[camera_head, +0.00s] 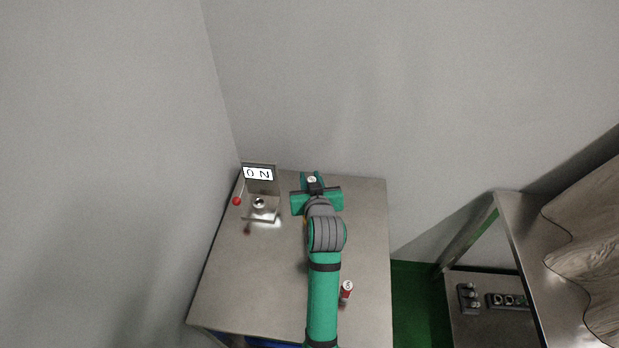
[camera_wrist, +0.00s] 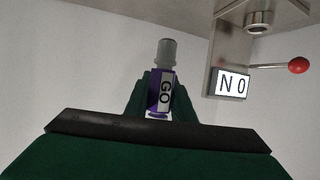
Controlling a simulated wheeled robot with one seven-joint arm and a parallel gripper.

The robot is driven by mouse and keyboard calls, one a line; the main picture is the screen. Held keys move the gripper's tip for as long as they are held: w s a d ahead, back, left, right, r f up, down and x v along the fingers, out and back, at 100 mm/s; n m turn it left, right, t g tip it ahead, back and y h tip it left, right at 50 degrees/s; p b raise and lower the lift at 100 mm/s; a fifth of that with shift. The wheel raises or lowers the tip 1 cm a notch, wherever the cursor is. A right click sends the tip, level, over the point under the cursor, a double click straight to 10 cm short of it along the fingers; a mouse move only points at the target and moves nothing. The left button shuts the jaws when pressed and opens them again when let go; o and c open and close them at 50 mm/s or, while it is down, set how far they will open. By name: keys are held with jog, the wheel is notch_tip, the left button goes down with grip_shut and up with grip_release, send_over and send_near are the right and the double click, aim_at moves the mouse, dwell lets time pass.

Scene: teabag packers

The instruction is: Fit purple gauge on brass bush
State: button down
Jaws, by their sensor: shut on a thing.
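The purple gauge (camera_wrist: 154,98) has a white "GO" label and a grey cylindrical end. My gripper (camera_wrist: 160,88) is shut on it, with the grey end sticking out beyond the fingers. In the head view my gripper (camera_head: 314,184) is near the back of the table, right of the fixture and apart from it. The bush (camera_head: 259,203) shows as a small ring on the fixture's metal base; its colour looks silvery rather than clearly brass. It also shows at the top of the wrist view (camera_wrist: 259,28). The gauge is hardly distinguishable in the head view.
The fixture has an upright plate with a lettered sign (camera_head: 258,173) and a red-knobbed lever (camera_head: 237,201) on its left. A red-and-white can-like object (camera_head: 347,289) stands beside my arm on the grey table (camera_head: 255,280). Walls border the left and back.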

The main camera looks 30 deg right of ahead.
jog(key=shift+f, duration=0.1)
jog(key=shift+s+f, duration=0.1)
jog(key=shift+f, duration=2.7)
jog(key=shift+f, duration=1.75)
jog(key=c, duration=1.4)
grip_release()
jog(key=shift+c, duration=0.2)
jog(key=v, duration=1.1)
jog(key=shift+a+f, duration=0.1)
jog(key=shift+f, duration=0.05)
